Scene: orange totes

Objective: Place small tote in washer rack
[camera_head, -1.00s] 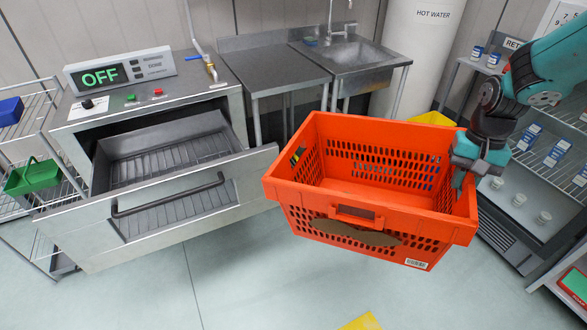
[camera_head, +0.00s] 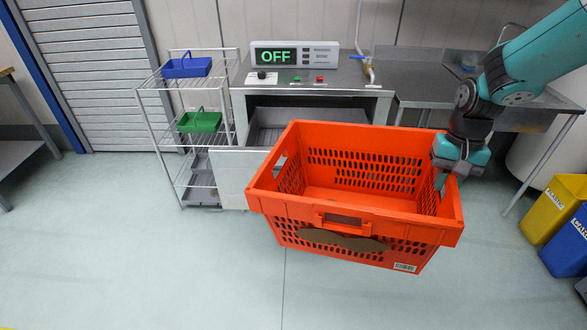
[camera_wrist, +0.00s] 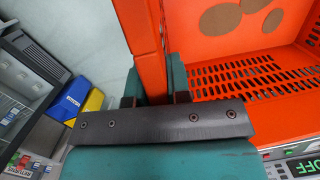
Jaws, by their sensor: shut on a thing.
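An orange tote (camera_head: 300,215) with perforated walls hangs in the air in the head view, open side up, and looks empty. My gripper (camera_head: 447,172) is shut on the tote's right wall, near its upper rim. In the wrist view the gripper (camera_wrist: 152,95) straddles the orange wall, with a finger on each side. The washer (camera_head: 300,76) stands behind the tote, its panel reading OFF. Its rack drawer (camera_head: 230,165) is pulled out; the tote hides most of the drawer and its rack.
A wire shelf (camera_head: 165,130) with a blue basket (camera_head: 186,67) and a green basket (camera_head: 199,121) stands left of the washer. A steel sink table (camera_head: 430,90) is at right. Yellow (camera_head: 552,208) and blue (camera_head: 570,245) bins stand at far right. Floor at left front is clear.

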